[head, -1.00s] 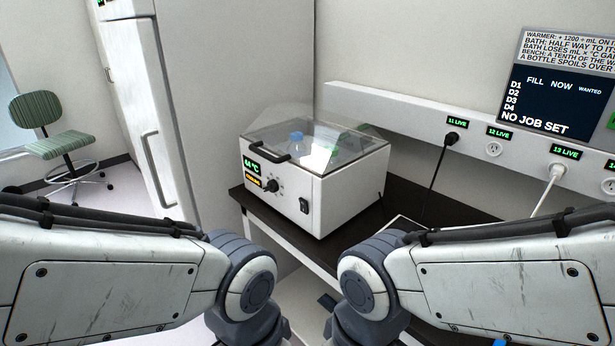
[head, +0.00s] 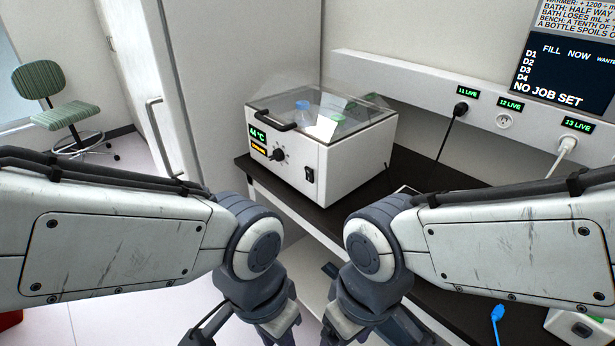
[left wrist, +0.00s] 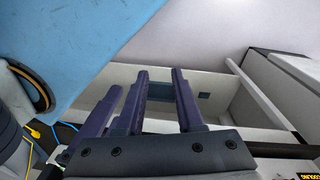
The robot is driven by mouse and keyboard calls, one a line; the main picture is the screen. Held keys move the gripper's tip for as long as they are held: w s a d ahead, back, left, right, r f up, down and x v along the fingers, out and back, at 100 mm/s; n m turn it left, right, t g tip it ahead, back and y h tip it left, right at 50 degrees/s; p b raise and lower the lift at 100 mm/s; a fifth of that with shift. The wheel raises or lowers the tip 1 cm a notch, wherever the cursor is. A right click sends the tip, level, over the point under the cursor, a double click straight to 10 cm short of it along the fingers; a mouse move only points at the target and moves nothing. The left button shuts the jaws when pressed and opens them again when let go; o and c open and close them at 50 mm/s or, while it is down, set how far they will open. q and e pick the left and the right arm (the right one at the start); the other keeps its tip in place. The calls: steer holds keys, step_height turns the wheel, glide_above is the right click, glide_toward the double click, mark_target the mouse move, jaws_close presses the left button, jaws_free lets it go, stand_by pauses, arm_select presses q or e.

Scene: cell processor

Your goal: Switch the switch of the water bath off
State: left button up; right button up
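The water bath (head: 346,172) is a white box with a clear lid on the dark bench, beyond my arms. Its front has a lit green display reading about 44 °C, an orange readout and a black knob (head: 278,155). The small black switch (head: 309,174) is at the right of that front; its rocker position is too small to tell. A blue-capped bottle (head: 302,112) shows through the lid. My left gripper (head: 207,328) is low, well short of the bath, its fingers apart and empty; they also show in the left wrist view (left wrist: 159,95). My right gripper is low and mostly hidden by its wrist.
A tall white cabinet (head: 245,60) stands left of the bath. A wall rail (head: 400,73) carries sockets; a black plug (head: 461,108) and a white plug (head: 567,145) are in it. A blue connector (head: 497,312) lies at lower right. The bench front edge lies between my arms and the bath.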

arm_select(q)
steer(key=shift+w+f, duration=0.1)
steer(key=shift+w, duration=0.35)
jaws_close()
steer(key=w+a+f+n+t+h+b, duration=0.15)
steer(key=w+n+t, duration=0.3)
steer(key=w, duration=1.05)
steer(key=w+a+f+n+t+h+b, duration=0.15)
steer(key=w+n+t, duration=0.3)
steer(key=w, duration=0.95)
steer(key=a+r+n+t+h+b, duration=0.1)
steer(key=a+n+t+h, duration=0.3)
steer(key=h, duration=0.6)
steer(key=shift+w+a+n+b, duration=0.35)
steer(key=shift+a+n, duration=0.75)
steer(key=shift+n, duration=0.4)
